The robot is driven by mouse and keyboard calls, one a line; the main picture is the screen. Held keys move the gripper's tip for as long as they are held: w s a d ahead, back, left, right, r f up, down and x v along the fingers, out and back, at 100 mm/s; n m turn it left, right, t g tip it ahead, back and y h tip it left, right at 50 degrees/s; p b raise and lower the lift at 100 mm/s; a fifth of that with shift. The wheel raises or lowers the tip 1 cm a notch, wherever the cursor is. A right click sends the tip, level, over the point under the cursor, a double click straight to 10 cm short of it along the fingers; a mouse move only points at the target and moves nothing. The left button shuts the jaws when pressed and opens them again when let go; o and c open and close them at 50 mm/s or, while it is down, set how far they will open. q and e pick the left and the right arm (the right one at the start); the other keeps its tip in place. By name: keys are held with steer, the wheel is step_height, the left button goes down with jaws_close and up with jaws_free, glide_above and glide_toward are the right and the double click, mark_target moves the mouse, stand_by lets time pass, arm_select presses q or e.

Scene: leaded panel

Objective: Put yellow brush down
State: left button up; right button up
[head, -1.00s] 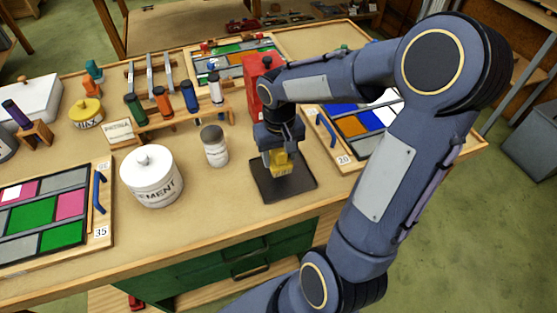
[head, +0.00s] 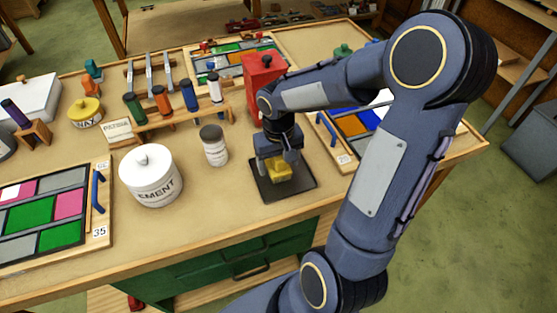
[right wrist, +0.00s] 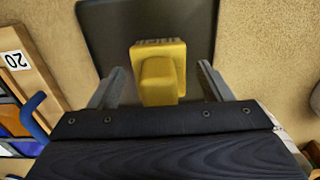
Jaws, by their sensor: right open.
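The yellow brush (head: 279,170) rests on a dark square mat (head: 272,190) near the front edge of the workbench. It also shows in the right wrist view (right wrist: 160,70), between the two fingers and apart from both of them. My right gripper (head: 279,160) is right above and around the brush, with its jaws open. In the right wrist view the open fingers (right wrist: 160,85) stand to either side of the yellow body. The gripper hides part of the brush in the head view. My left gripper is not in view.
A red container (head: 262,78) stands behind my right gripper. A panel board (head: 345,158) marked 20 lies to the right. Bare bench lies between jars and mat.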

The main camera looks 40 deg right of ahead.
step_height(320, 180, up, 12)
steer(key=shift+r+p, duration=0.1)
steer(key=shift+p, duration=0.35)
steer(key=s+a+n+t+y, duration=0.2)
steer(key=s+a+t, duration=0.3)
steer(key=s+a, duration=0.5)
steer(key=s+y, duration=0.1)
steer(key=s, duration=0.2)
steer(key=shift+a+f+t+y, duration=0.2)
steer(key=shift+f+t+y, duration=0.1)
steer(key=shift+f+y, duration=0.1)
steer(key=shift+s+d, duration=0.1)
steer(key=shift+s, duration=0.05)
